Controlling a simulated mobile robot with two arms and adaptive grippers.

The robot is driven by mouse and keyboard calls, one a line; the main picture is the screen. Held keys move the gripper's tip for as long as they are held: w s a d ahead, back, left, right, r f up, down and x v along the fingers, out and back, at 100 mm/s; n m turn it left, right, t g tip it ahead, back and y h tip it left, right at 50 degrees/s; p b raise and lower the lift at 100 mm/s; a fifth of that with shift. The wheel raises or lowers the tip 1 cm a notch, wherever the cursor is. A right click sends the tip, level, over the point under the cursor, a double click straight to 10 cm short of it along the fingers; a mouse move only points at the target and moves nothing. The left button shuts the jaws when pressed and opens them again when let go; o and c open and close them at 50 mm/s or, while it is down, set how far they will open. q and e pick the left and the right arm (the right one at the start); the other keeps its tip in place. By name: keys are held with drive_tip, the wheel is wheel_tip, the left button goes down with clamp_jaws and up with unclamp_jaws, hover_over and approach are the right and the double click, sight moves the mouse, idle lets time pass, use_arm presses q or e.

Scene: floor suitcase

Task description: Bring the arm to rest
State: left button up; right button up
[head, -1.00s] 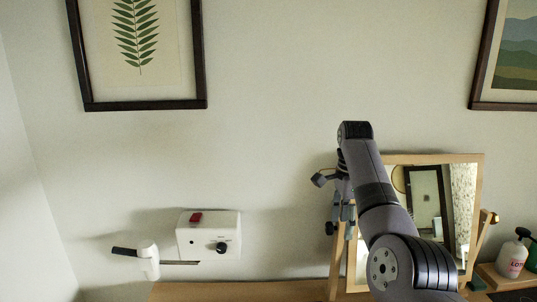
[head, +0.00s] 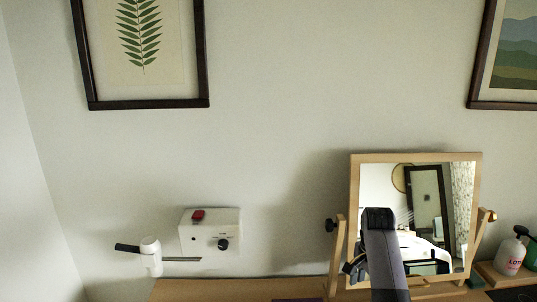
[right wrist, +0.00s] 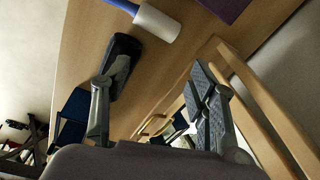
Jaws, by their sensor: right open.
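My right arm (head: 383,255) reaches up from the bottom edge in the head view, in front of the mirror (head: 354,200) on its wooden stand. Its gripper is mostly hidden there behind the arm. In the right wrist view my right gripper (right wrist: 163,60) is open, with its two dark-padded fingers wide apart and nothing between them. It is over or near a wooden top (right wrist: 185,50), close to a wooden frame (right wrist: 262,105) on the right. I cannot tell whether a finger touches the frame. My left gripper is not in view.
A white roller with a blue handle (right wrist: 158,22) lies beyond the fingers. A lotion bottle (head: 510,257) stands right of the mirror.

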drive_tip(key=s+d+f+n+t+h, duration=0.15)
drive_tip(key=s+f+n, duration=0.55)
drive_tip(key=s+f, duration=0.75)
drive_tip(key=s+a+r+n+y, duration=0.1)
drive_tip(key=s+a+n, duration=0.15)
drive_tip(key=s, duration=0.55)
drive_tip(key=s+a+r+n+t+y, duration=0.15)
drive_tip(key=s+n, duration=0.25)
drive_tip(key=s, duration=0.4)
drive_tip(key=s+a+r+n, duration=0.2)
drive_tip(key=s+a+n, duration=0.1)
drive_tip(key=s, duration=0.4)
wheel_tip(320, 180, down, 37)
drive_tip(key=s+g+b, duration=0.2)
drive_tip(key=s+b, duration=0.1)
drive_tip(key=b, duration=0.6)
drive_tip(key=s+d+f+b, duration=0.1)
drive_tip(key=s+f+b, duration=0.1)
drive_tip(key=s+f, duration=0.6)
drive_tip(key=s+d+f+g+b, duration=0.1)
drive_tip(key=s+d+f+b, duration=0.1)
drive_tip(key=s+f, duration=0.5)
wheel_tip(320, 180, down, 5)
drive_tip(key=shift+s+b, duration=0.4)
drive_tip(key=shift+b, duration=0.35)
